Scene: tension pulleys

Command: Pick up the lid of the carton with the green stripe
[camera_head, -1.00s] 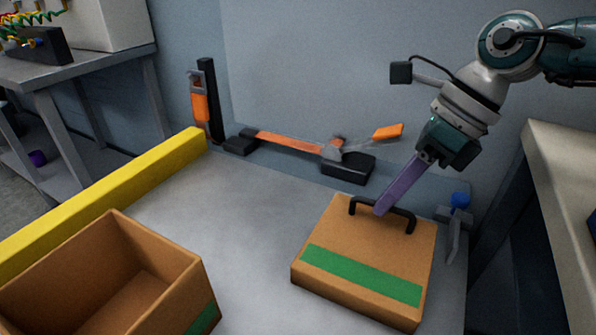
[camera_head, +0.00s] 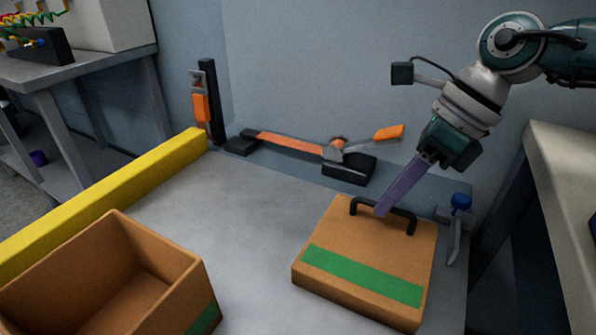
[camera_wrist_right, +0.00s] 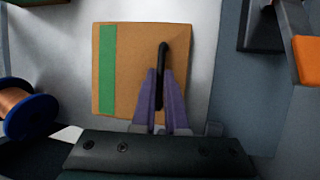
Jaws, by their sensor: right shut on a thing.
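The brown carton lid (camera_head: 350,285) with a green stripe and a black bar handle lies on the grey work surface (camera_head: 245,210) at the lower right of the head view. My right gripper (camera_head: 382,208) is shut on the lid's black handle, its purple fingers coming down from above. In the right wrist view the lid (camera_wrist_right: 130,90) lies below the fingers, and the fingers (camera_wrist_right: 160,95) sit either side of the handle. The open brown carton (camera_head: 150,275), with green on its side, stands at the lower left. My left gripper is not in view.
A yellow bar (camera_head: 110,200) runs along the surface's left edge. An orange strap with a black ratchet base (camera_head: 348,168) lies at the back, close behind the lid. A blue-capped item (camera_head: 459,203) is right of the lid. A blue spool (camera_wrist_right: 30,108) shows in the wrist view.

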